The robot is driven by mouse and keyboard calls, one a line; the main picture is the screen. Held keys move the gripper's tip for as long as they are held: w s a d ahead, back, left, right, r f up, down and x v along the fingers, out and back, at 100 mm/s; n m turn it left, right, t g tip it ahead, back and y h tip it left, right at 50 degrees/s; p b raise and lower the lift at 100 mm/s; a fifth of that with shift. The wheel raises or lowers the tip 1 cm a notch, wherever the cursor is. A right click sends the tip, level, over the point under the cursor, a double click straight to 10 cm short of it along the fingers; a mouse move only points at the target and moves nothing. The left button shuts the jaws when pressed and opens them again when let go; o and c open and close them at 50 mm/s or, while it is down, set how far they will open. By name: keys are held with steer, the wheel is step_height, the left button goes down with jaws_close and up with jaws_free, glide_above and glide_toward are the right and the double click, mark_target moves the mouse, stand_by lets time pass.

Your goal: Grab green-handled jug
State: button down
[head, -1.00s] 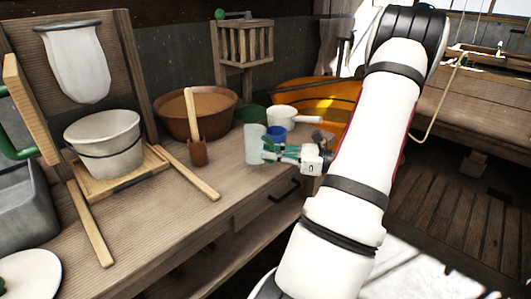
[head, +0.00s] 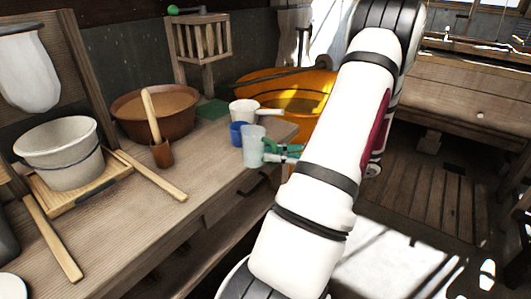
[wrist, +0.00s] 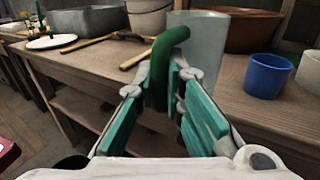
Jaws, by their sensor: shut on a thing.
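The jug (head: 253,146) is a pale, translucent cylinder near the front right edge of the wooden bench. In the wrist view its body (wrist: 199,42) stands just beyond my fingers, and its green handle (wrist: 166,50) curves down between them. My gripper (head: 272,151) reaches the jug from the right. In the wrist view my gripper (wrist: 172,88) has its teal finger pads closed around the lower part of the handle. The jug looks upright. The bottom of the handle is hidden between the pads.
A blue cup (head: 238,133) stands close beside the jug, with a white dipper (head: 246,112) behind it. A brown bowl (head: 154,125), a wooden ladle (head: 158,140) and a white bucket (head: 62,158) are farther left. An orange tub (head: 300,92) stands behind right.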

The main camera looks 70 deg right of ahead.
steer(key=shift+s+r, duration=0.1)
steer(key=shift+s, duration=0.8)
steer(key=shift+s, duration=0.1)
steer(key=shift+d, duration=0.1)
stand_by(1.6)
